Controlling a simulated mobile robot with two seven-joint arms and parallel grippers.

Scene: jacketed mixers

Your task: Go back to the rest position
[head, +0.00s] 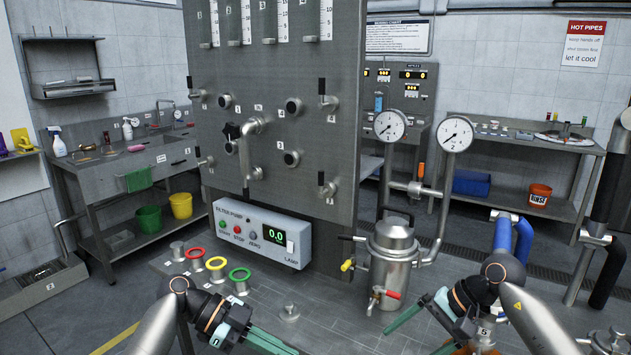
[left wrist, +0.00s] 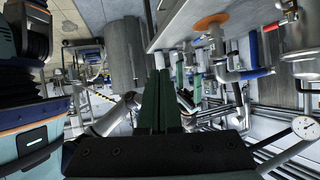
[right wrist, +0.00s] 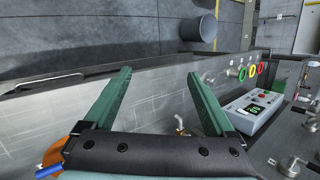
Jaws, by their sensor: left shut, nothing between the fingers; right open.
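My left gripper (head: 268,343) is low in the head view, left of the middle, with its green fingers pointing right. In the left wrist view its two green fingers (left wrist: 158,100) lie together with nothing between them. My right gripper (head: 418,328) is low on the right of the head view, below the steel vessel. In the right wrist view its green fingers (right wrist: 160,100) stand wide apart and empty.
A grey panel (head: 270,100) with valves stands ahead, with a filter pump box (head: 262,235) at its foot. Red, yellow and green rings (head: 216,263) sit before it. A steel vessel (head: 392,255) with gauges stands right. A sink bench (head: 125,160) is at left.

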